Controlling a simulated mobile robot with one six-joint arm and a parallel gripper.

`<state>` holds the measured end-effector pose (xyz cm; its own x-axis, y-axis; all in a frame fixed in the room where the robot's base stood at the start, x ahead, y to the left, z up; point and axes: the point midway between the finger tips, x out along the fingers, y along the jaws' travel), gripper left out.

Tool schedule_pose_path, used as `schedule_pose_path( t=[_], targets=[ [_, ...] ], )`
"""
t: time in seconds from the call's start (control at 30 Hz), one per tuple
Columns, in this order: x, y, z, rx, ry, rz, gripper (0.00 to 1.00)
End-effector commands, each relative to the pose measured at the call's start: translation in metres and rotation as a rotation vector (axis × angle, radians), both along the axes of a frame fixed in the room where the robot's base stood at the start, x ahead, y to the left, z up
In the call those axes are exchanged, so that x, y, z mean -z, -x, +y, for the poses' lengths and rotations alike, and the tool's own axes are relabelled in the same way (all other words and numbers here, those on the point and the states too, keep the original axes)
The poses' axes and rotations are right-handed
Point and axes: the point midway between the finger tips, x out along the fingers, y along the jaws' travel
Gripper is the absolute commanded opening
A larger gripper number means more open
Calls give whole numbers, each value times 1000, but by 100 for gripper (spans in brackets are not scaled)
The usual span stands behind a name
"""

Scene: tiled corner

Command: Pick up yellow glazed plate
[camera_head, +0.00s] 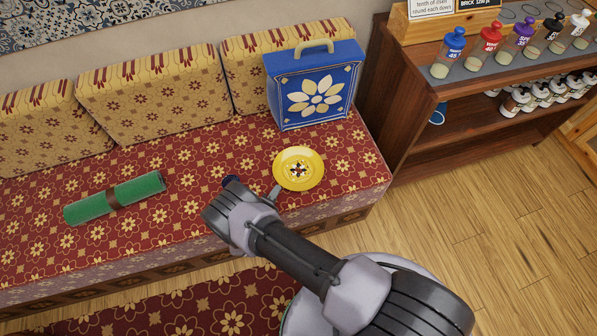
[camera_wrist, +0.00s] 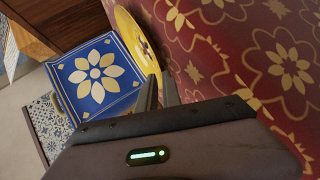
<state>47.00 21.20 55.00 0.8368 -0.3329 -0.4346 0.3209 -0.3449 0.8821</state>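The yellow glazed plate (camera_head: 310,180) lies flat on the red patterned bench seat, with a dark and red motif at its centre. My gripper (camera_head: 252,187) is low over the seat, just left of the plate's near-left rim. In the wrist view the fingers (camera_wrist: 160,88) stand apart with a narrow gap and nothing between them. Whether a finger touches the rim cannot be told.
A blue box with a flower (camera_head: 292,107) stands behind the plate. A green roll with a brown band (camera_head: 90,208) lies to the left on the seat (camera_head: 190,160). Cushions (camera_head: 150,95) line the back. A wooden shelf (camera_head: 400,120) with bottles is at right.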

Motion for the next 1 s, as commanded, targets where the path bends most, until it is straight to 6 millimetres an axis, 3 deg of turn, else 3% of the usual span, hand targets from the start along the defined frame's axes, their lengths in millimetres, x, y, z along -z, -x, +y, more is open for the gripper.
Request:
schedule_pose_path(
  t=[0.1,0.23,0.43,0.5,1.0],
  targets=[
    [15,-21,-11,5,0,0,9],
    [20,-35,-16,2,0,0,9],
    [18,-37,-16,0,1,2,9],
    [18,-37,-16,0,1,1,0],
    [18,-36,-16,2,1,1,0]
  ],
)
